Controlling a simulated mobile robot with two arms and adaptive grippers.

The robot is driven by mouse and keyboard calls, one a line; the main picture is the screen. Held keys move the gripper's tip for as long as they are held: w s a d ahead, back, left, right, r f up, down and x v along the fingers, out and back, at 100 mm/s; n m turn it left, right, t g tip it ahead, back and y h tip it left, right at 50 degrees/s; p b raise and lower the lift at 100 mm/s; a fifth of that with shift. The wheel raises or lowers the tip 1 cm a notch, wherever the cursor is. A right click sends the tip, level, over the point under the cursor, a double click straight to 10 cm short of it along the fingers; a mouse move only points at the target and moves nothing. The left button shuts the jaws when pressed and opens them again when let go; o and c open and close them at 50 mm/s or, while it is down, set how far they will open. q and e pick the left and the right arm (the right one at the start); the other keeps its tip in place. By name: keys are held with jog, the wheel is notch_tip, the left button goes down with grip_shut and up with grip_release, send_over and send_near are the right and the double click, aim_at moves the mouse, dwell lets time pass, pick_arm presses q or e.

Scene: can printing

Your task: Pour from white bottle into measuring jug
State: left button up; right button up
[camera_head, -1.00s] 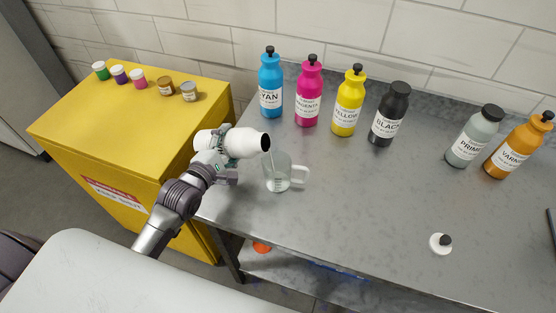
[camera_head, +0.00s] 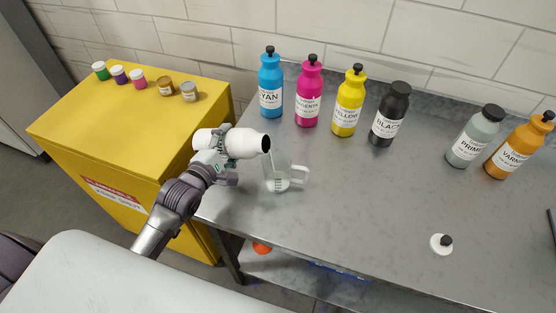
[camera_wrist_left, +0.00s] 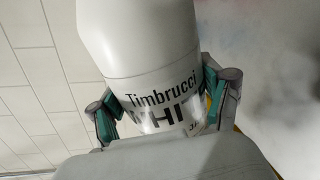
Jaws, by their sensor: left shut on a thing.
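My left gripper (camera_head: 222,150) is shut on the white bottle (camera_head: 248,143). It holds the bottle tipped nearly on its side, with the dark open mouth toward the right. In the left wrist view the two finger pads of the left gripper (camera_wrist_left: 165,105) press on either side of the white bottle (camera_wrist_left: 135,40), whose label reads "Timbrucci WHI". The clear measuring jug (camera_head: 279,178) stands upright on the grey table, just below and right of the bottle's mouth, handle to the right. A thin pale stream runs from the mouth into the jug. My right gripper is not in view.
Cyan (camera_head: 270,84), magenta (camera_head: 308,96), yellow (camera_head: 349,104) and black (camera_head: 389,117) bottles stand behind the jug. Primer (camera_head: 472,140) and varnish (camera_head: 517,150) bottles stand at right. A yellow cabinet (camera_head: 110,125) with small jars adjoins left.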

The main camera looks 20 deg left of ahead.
pick_arm(q)
jog(key=shift+r, duration=0.2)
dwell(0.5)
jog(key=shift+d+r+m+p, duration=0.15)
jog(key=shift+r+m+p, duration=0.15)
jog(key=shift+p, duration=0.15)
dwell(1.3)
